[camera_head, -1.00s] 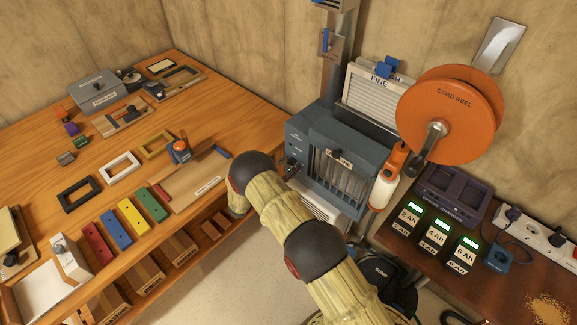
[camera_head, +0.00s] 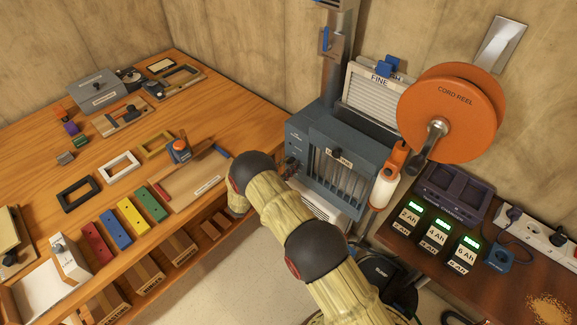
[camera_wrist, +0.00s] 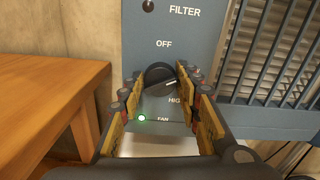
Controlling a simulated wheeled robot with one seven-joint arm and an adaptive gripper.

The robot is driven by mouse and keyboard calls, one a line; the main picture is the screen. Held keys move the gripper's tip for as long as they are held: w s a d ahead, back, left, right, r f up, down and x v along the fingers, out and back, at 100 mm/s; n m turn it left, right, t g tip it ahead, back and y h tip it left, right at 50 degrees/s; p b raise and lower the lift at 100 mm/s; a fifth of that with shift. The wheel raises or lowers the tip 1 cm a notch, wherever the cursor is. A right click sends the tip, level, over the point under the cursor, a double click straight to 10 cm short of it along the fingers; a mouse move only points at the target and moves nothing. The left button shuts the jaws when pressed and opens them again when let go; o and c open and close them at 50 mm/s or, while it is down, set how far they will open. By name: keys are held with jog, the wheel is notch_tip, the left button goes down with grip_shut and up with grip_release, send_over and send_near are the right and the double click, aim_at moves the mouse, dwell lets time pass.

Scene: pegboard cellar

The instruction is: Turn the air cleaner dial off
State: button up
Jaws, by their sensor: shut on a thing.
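The air cleaner (camera_head: 345,152) is a blue-grey box with a vertical grille, against the wall. In the wrist view its panel (camera_wrist: 190,42) reads "FILTER", "OFF", part of "HIG" and "FAN". In the head view my gripper (camera_head: 291,167) is at the cleaner's left front, where the dial is hidden.
An orange cord reel (camera_head: 447,112) and a filter labelled "FINE" (camera_head: 374,98) are near the cleaner. A wooden workbench (camera_head: 240,110) with blocks and frames stands left. A dark bench (camera_head: 400,240) with chargers stands right. Open floor (camera_head: 215,275) lies below.

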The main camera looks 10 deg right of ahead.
jog(key=n+b, duration=0.1)
jog(key=n, duration=0.5)
jog(key=shift+w, duration=0.1)
jog(key=n, duration=0.6)
jog(key=shift+a+f, duration=0.1)
jog(key=shift+a, duration=0.05)
jog(key=shift+w+n, duration=0.1)
jog(key=shift+n, duration=0.2)
jog(key=o, duration=1.1)
jog(key=v, duration=1.2)
jog(key=shift+f, duration=0.1)
